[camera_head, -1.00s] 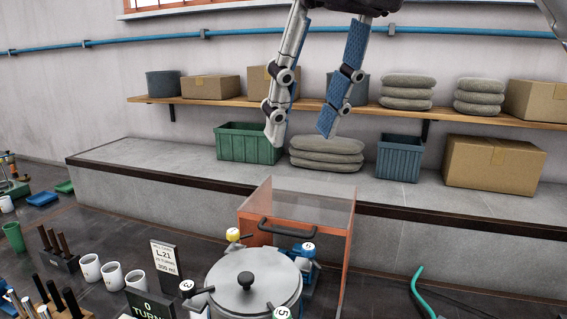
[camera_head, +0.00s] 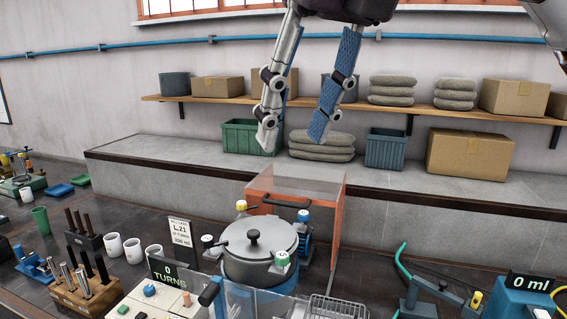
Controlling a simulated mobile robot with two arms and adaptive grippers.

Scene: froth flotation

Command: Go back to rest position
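My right gripper (camera_head: 292,138) hangs from the top of the view, its two fingers apart with nothing between them. It is open and in front of the wall shelf, above the bench equipment. My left gripper does not show. A grey arm part of mine is cut off at the top right corner. Below the gripper stands a grey lidded pot (camera_head: 257,243) with a black knob and several numbered coloured valves around it. Behind it is an orange-framed clear guard (camera_head: 340,222) with a dark handle.
White cups (camera_head: 133,250), a tool rack (camera_head: 83,295), a green cup (camera_head: 41,220) and an L21 sign (camera_head: 181,238) stand at the left. A blue device with a 0 ml display (camera_head: 527,284) is at the right. A shelf (camera_head: 385,106) with boxes and sacks runs behind.

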